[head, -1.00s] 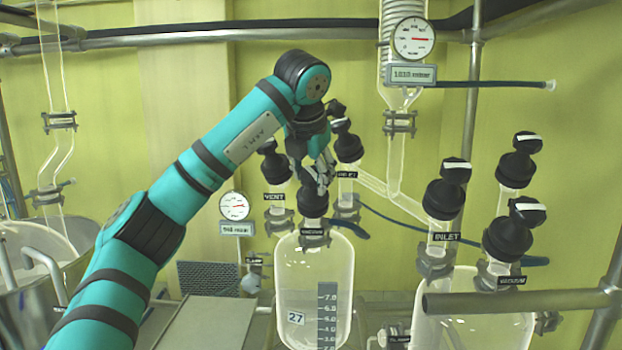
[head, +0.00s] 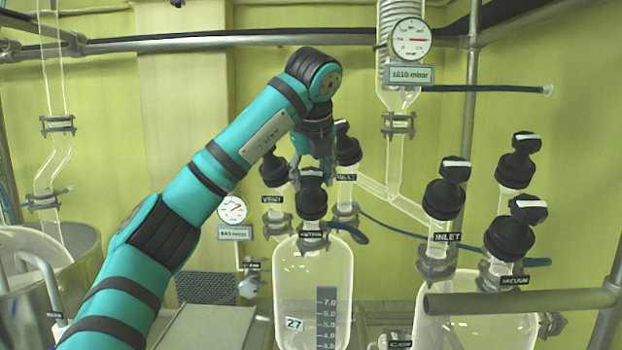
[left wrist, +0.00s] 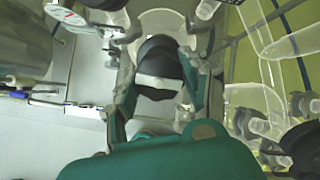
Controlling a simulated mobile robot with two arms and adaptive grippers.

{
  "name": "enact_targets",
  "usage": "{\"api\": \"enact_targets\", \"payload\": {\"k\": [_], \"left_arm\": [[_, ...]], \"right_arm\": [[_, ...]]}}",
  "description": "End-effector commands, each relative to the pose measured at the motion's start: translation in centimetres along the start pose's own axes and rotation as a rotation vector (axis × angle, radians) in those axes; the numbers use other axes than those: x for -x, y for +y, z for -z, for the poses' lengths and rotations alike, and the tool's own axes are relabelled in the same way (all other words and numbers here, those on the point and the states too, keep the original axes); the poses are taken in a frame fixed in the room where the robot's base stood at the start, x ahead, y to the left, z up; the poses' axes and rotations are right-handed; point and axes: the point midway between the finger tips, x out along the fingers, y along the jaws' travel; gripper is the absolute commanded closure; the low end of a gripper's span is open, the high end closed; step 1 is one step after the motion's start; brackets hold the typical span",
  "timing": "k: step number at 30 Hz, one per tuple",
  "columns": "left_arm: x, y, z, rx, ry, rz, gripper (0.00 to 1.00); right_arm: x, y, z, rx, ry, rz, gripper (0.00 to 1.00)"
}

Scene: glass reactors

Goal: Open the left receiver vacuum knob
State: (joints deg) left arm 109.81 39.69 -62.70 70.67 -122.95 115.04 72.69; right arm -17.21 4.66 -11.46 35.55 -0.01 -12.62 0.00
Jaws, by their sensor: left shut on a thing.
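The left receiver (head: 290,265) is a clear glass vessel marked 27, at the centre of the head view. Its black vacuum knob (head: 312,204) stands upright on the top neck, above a small dark label (head: 313,235) that is too blurred to read surely. My left gripper (head: 313,174) comes down over this knob from above and is shut on its top. In the left wrist view, the knob top (left wrist: 158,58) with a white stripe sits between the two fingers of the left gripper (left wrist: 160,80). My right gripper is in neither view.
Close beside the held knob stand the vent knob (head: 274,169) and inlet knob (head: 347,150). The right receiver's inlet knob (head: 443,200) and vacuum knob (head: 508,238) stand to the right. A lower gauge (head: 232,210) and an upper gauge (head: 410,40) hang nearby. A pipe (head: 520,301) crosses front right.

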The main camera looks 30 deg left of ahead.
Motion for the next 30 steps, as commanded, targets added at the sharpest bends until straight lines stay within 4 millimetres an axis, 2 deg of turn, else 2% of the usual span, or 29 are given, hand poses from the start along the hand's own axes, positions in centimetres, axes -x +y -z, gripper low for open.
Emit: {"api": "enact_targets", "payload": {"k": [30], "left_arm": [[0.0,-0.3,-0.1,0.966,-0.003,-0.074,0.86]], "right_arm": [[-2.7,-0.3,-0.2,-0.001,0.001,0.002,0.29]]}}
